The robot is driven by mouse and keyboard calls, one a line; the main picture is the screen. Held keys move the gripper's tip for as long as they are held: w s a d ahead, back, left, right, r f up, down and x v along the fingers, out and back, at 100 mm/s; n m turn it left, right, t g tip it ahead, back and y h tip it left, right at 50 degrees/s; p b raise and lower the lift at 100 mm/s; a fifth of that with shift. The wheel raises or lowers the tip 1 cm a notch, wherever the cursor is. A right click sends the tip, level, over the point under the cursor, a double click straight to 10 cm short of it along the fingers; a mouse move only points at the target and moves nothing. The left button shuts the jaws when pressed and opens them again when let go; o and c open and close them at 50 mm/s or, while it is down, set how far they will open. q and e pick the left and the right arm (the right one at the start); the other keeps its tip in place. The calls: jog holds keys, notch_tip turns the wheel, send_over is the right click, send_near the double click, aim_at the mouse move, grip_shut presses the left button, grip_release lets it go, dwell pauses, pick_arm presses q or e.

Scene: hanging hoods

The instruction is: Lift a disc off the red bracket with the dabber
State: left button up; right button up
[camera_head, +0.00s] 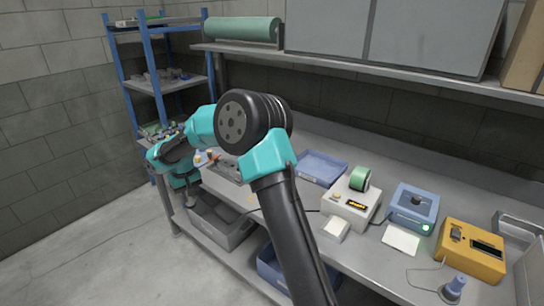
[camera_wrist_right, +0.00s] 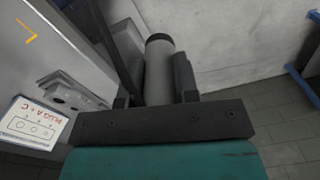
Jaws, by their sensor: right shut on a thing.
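My right gripper (camera_wrist_right: 156,72) is shut on a grey cylinder (camera_wrist_right: 159,75) with a dark rounded end, held between its two dark fingers in the right wrist view. It may be the dabber; its working tip does not show. In the head view my right arm reaches over the far left end of the bench, and its fingertips are hidden or too small to make out. A small orange-red item (camera_head: 214,156) lies on the bench beside the wrist; I cannot tell whether it belongs to the red bracket. No disc shows clearly. My left gripper is not in view.
A card (camera_wrist_right: 35,124) reading "PLUG A + C" stands beside a grey piece with holes (camera_wrist_right: 72,94). A blue tray (camera_head: 320,168), a white device (camera_head: 350,203), a blue device (camera_head: 412,208) and a yellow device (camera_head: 470,250) occupy the bench. Shelving (camera_head: 155,85) stands behind.

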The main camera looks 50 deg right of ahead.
jog(key=s+d+r, duration=0.1)
jog(key=s+d, duration=0.2)
jog(key=d, duration=0.7)
jog(key=s+d+r+n, duration=0.1)
jog(key=s+d+r, duration=0.1)
jog(key=d, duration=0.9)
jog(key=s+d+r+n, duration=0.1)
jog(key=s+d, duration=0.3)
jog(key=d, duration=0.7)
jog(key=shift+r, duration=0.55)
jog(key=shift+f, duration=0.1)
jog(key=shift+f, duration=6.25)
jog(key=shift+s+f, duration=0.1)
jog(key=shift+f, duration=0.1)
jog(key=shift+r, duration=0.1)
notch_tip(320, 180, up, 7)
